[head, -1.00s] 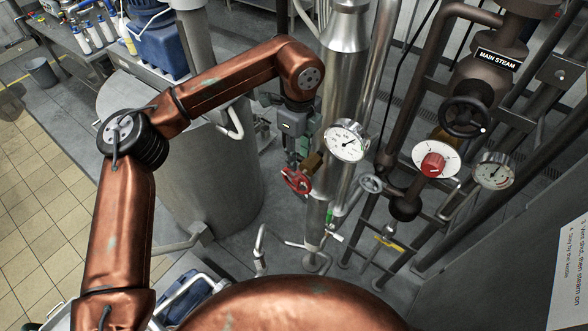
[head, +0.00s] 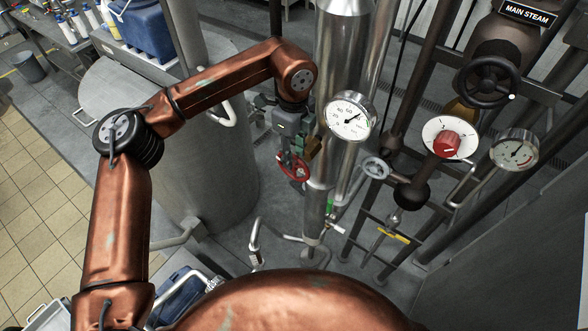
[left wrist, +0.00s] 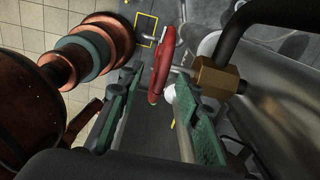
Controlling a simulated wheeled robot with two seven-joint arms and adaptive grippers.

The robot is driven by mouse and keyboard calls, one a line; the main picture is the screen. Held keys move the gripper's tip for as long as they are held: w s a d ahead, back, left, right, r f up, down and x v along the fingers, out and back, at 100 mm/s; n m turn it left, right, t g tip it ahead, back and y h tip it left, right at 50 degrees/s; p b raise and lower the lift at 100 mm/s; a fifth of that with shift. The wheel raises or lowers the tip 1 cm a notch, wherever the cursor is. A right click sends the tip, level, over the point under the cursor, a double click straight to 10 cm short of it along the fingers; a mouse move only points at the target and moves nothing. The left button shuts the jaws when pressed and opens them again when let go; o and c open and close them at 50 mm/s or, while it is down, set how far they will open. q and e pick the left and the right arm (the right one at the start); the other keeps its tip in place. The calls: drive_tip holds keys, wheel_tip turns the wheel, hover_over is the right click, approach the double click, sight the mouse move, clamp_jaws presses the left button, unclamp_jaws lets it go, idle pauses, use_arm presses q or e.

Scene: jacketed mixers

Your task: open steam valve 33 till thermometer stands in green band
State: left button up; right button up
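A small red handwheel (head: 291,170) sits left of the steel column; no number is readable on it. My left gripper (head: 290,152) is at this wheel, pointing down. In the left wrist view the red wheel (left wrist: 161,72) shows edge-on between the two green-padded fingers (left wrist: 155,92), which stand apart with gaps beside it. A round white dial thermometer (head: 350,117) is on the column, right of the gripper. Its dark needle points to the upper right; I cannot tell where it stands against the green band. My right gripper is not in view.
A brass fitting (left wrist: 213,78) sits close to the right finger. To the right are a grey handwheel (head: 375,167), a red knob (head: 446,144), a second gauge (head: 514,150) and a black handwheel (head: 487,82) under a MAIN STEAM sign (head: 527,13). A large grey vessel (head: 205,165) stands left.

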sight(294, 168)
use_arm(q)
wheel_tip(294, 168, down, 7)
drive_tip(key=shift+r+p, duration=0.2)
drive_tip(key=shift+p, duration=0.7)
drive_tip(key=shift+c, duration=0.5)
clamp_jaws()
